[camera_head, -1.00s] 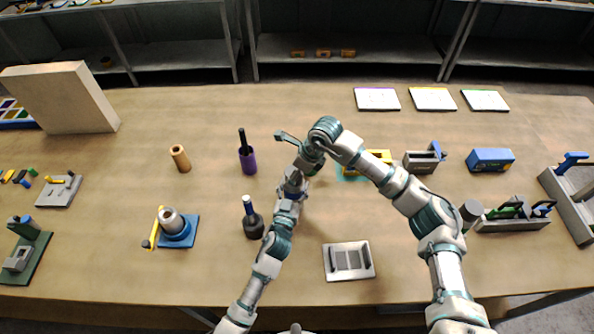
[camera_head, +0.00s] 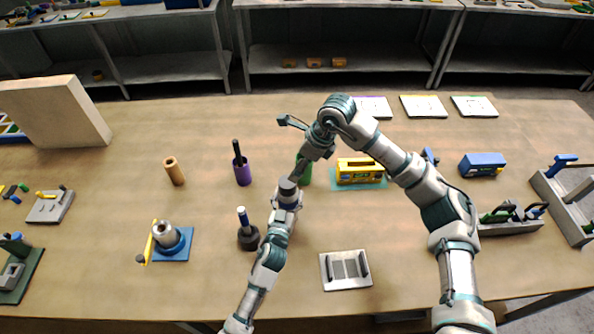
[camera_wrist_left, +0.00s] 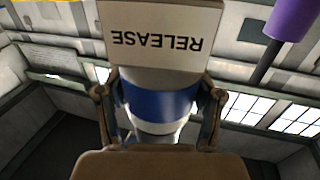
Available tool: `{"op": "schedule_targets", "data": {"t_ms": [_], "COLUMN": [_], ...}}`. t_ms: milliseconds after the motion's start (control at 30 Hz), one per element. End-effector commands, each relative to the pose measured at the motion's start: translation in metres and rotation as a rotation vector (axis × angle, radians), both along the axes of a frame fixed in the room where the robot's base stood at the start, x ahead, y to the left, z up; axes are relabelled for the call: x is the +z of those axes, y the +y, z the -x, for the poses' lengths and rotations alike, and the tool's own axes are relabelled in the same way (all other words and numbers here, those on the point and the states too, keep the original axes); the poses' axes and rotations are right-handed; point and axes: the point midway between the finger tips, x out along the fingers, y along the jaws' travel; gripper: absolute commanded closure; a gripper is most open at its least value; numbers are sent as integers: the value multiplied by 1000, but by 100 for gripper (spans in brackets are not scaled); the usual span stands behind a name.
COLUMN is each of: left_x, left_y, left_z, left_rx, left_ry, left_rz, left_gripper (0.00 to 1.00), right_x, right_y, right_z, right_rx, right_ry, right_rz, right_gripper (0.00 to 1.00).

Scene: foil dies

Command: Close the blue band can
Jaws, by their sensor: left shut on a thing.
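The can (camera_wrist_left: 160,105), pale with a blue band, stands between the two fingers of my left gripper (camera_wrist_left: 158,95) in the left wrist view. The fingers press on its sides. A pale plate with the word RELEASE (camera_wrist_left: 160,35), shown upside down, covers part of the can. In the head view my left gripper (camera_head: 287,192) is above the middle of the table, and the can there is small and mostly hidden. My right gripper (camera_head: 307,157) is just behind and right of it, pointing down; its fingers are too hidden to read. The can's lid cannot be made out.
A purple cup (camera_head: 242,172) and a black pot (camera_head: 248,238) stand to the left. A grey tray (camera_head: 345,270) lies in front right.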

Motion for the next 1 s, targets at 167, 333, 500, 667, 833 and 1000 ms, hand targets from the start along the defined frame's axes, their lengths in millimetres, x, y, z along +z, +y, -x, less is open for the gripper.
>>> {"op": "schedule_targets", "data": {"t_ms": [167,333,500,667,833,1000], "left_x": [2,2,2,1,0,-1], "left_y": [-2,-2,-2,-2,-1,2], "left_z": [0,0,0,0,0,13], "left_rx": [-1,-1,-1,0,0,0], "left_ry": [-3,-3,-3,-1,0,1], "left_rz": [0,-1,-1,-2,-1,1], "left_gripper": [96,96,6,4,4,4], "right_x": [8,8,7,7,7,7], "right_y": [-5,-5,-5,-5,-4,-4], "right_z": [1,1,1,1,1,1], "right_rx": [0,0,0,0,0,0], "right_ry": [-1,0,0,0,0,0], "right_rz": [-1,-1,-1,-1,0,0], "right_gripper": [10,10,10,10,10,10]}}
